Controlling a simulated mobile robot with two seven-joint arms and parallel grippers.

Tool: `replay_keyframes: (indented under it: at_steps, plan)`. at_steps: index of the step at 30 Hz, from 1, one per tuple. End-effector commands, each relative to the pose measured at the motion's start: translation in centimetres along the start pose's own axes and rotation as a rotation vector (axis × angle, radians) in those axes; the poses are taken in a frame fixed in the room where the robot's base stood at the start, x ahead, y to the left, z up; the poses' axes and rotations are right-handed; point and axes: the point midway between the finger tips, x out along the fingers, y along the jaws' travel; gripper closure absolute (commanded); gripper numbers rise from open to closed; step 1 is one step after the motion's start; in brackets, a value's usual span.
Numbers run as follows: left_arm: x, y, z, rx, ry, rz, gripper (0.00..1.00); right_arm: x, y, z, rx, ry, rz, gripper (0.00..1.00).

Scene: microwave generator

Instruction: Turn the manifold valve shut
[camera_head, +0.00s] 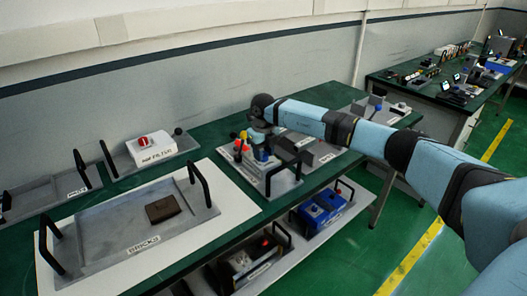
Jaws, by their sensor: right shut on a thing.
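My right arm reaches in from the right, and its gripper (258,140) points down at a small cluster of fittings on the green bench. The cluster has a yellow part (243,135), a red part (238,146) and a blue part (263,156), and stands on a light grey tray (250,169). The gripper is shut on a part there, which I take to be the manifold valve. The wrist and fingers hide most of it, so its handle angle cannot be told. My left gripper is not in view.
A grey tray labelled BRICKS (110,235) with black handles holds a dark brown block (163,208). A white box with a red knob (144,141) stands behind it. A second bench (440,95) stands at the back right.

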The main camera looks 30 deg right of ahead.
Motion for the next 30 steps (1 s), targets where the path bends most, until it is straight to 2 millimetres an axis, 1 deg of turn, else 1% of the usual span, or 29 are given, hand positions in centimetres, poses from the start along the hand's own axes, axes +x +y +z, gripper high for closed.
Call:
replay_keyframes:
  at_steps: [17,18,20,21,30]
  plan:
    - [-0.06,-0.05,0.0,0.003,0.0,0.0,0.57,-0.04,-0.01,0.02,0.028,-0.001,0.0,0.89]
    - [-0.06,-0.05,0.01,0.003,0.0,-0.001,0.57,-0.04,-0.01,0.02,0.028,-0.001,0.0,0.56]
    - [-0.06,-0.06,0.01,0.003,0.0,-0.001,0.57,-0.04,-0.01,0.02,0.028,-0.001,0.0,0.42]
    - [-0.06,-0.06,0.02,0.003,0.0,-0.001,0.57,-0.03,-0.01,0.01,0.028,-0.001,0.0,0.39]
    - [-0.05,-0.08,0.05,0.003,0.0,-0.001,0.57,-0.24,0.0,0.02,0.027,-0.001,0.0,0.39]
